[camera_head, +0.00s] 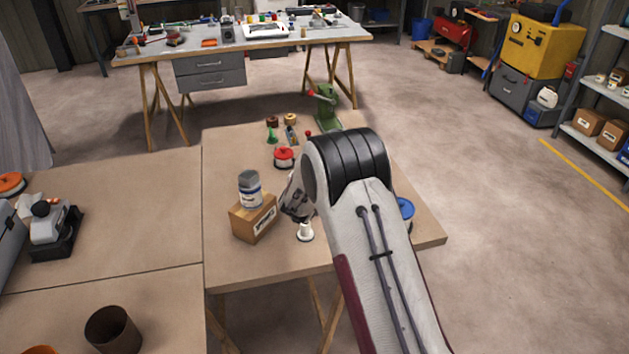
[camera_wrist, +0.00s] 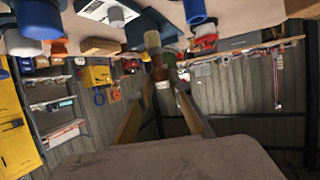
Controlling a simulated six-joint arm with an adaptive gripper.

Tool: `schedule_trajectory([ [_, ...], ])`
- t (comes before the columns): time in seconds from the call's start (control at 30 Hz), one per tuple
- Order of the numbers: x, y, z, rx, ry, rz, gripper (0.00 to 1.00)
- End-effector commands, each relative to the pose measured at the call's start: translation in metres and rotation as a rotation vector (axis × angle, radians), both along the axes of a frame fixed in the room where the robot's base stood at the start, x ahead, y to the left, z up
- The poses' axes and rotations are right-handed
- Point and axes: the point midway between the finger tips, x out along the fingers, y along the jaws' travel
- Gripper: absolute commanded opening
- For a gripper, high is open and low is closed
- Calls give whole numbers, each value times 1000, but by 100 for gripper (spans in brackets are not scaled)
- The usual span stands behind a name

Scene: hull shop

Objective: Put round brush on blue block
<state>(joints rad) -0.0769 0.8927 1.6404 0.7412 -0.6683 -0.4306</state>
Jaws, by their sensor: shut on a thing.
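My gripper (camera_head: 296,203) is low over the near bench, just right of a cardboard box, and partly hidden by my arm. In the wrist view my gripper (camera_wrist: 162,84) is closed around a slim upright thing with a pale end, which seems to be the round brush (camera_wrist: 153,42). Its bristles cannot be made out. I cannot pick out the blue block with certainty; a dark blue shape (camera_wrist: 141,31) shows beyond the held thing in the wrist view.
A white spool-like piece (camera_head: 305,232) stands close to the gripper. A blue round thing (camera_head: 406,210) is half behind my arm.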

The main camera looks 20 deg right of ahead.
Motion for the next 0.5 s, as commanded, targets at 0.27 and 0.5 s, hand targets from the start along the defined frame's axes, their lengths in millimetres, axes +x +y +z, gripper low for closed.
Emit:
schedule_trajectory([
  [0.27,0,0,34,0,-2,0,0],
  [0.5,0,0,43,-1,0,1,0],
])
